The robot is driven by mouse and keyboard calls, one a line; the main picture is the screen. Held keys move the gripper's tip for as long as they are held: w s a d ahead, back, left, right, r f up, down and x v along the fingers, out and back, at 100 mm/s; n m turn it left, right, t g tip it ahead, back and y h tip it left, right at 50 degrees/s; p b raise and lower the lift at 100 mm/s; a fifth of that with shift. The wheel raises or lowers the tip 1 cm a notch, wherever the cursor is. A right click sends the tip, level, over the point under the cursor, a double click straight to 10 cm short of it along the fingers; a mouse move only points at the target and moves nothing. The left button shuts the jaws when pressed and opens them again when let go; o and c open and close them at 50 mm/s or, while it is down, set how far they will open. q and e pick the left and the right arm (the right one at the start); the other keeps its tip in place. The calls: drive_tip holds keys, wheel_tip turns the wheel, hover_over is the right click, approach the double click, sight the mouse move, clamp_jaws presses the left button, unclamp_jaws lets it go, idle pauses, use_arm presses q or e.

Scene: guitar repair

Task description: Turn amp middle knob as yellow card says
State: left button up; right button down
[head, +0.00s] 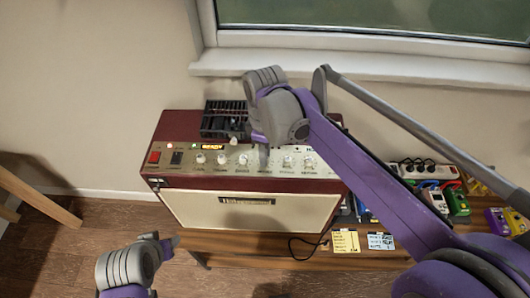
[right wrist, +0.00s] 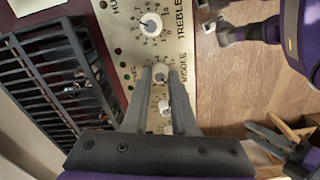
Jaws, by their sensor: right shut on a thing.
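The maroon amp (head: 255,207) stands on a wooden bench, with a row of knobs on its top panel. My right gripper (head: 263,150) comes down on the panel from above. In the right wrist view its two fingers (right wrist: 160,78) are shut on the middle knob (right wrist: 160,73), beside the printed word MIDDLE. The treble knob (right wrist: 151,24) is next to it. The yellow card (head: 345,242) lies on the bench to the right of the amp; its writing is too small to read. My left gripper (head: 168,243) is empty in front of the amp; its fingers look apart in the right wrist view (right wrist: 272,136).
A black slatted object (head: 222,120) sits on top of the amp, close behind the panel. A blue card (head: 381,241) lies beside the yellow one. A power strip (head: 428,170) and several pedals (head: 457,202) are at the right. A cable runs along the bench front.

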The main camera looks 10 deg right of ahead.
drive_tip(key=c, duration=0.7)
unclamp_jaws()
wheel_tip(320, 180, up, 11)
drive_tip(key=shift+f+p, duration=0.1)
drive_tip(key=shift+p, duration=0.2)
